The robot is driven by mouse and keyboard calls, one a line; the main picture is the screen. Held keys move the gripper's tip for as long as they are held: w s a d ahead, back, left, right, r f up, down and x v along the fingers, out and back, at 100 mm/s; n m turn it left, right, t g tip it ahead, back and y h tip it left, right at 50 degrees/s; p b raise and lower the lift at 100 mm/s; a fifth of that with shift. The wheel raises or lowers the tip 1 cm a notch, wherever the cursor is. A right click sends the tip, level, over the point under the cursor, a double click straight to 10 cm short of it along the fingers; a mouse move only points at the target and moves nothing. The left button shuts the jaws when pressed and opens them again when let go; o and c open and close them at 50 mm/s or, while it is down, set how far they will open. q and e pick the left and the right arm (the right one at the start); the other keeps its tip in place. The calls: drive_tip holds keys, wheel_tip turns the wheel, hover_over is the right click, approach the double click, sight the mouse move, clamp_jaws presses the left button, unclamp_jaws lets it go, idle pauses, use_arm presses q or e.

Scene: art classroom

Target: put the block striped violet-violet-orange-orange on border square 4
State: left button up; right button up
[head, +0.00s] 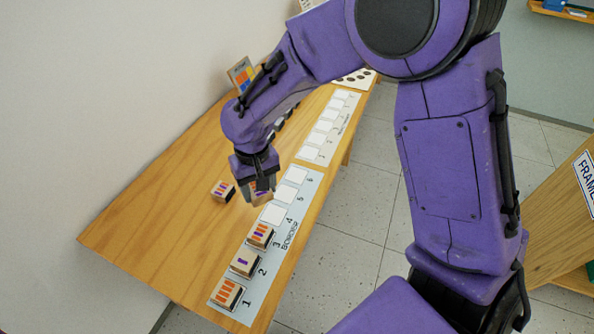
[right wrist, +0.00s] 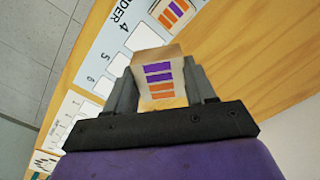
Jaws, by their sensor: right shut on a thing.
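My right gripper (head: 258,198) is shut on the block striped violet-violet-orange-orange, whose striped face shows clearly in the right wrist view (right wrist: 159,80). In the head view the block is mostly hidden by the gripper. The gripper is over the table, close to the border strip. Border square 4 (head: 272,216) is bare white, just below and right of the gripper in the head view; it also shows bare in the right wrist view (right wrist: 144,37). I cannot tell the block's exact height. My left gripper is not in view.
Striped blocks stand on border square 1 (head: 227,293), square 2 (head: 244,262) and square 3 (head: 260,236). Squares 5 (head: 285,193) and 6 (head: 296,174) are bare. A loose striped block (head: 222,190) lies left of my gripper. A second strip (head: 329,125) lies farther back.

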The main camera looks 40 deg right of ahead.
drive_tip(key=s+d+m+p, duration=0.1)
drive_tip(key=s+d+m, duration=0.1)
drive_tip(key=s+m, duration=0.8)
drive_tip(key=shift+s+m, duration=0.3)
drive_tip(key=shift+s, duration=0.15)
drive_tip(key=w+f, duration=0.1)
drive_tip(key=w, duration=0.1)
drive_tip(key=w+f, duration=0.1)
drive_tip(key=w, duration=0.2)
drive_tip(key=w+f+p, duration=0.1)
drive_tip(key=w, duration=0.1)
drive_tip(key=shift+w+d+f, duration=0.25)
drive_tip(key=shift+d+f, duration=0.1)
drive_tip(key=shift+f, duration=0.05)
hover_over(274, 215)
wheel_tip(274, 215, down, 5)
drive_tip(key=shift+r+p, duration=0.1)
drive_tip(key=shift+p, duration=0.2)
wheel_tip(274, 215, down, 2)
drive_tip(key=shift+f+p, duration=0.25)
drive_tip(key=shift+p, duration=0.25)
drive_tip(key=shift+f, duration=0.15)
drive_tip(key=shift+f, duration=0.1)
drive_tip(key=o, duration=1)
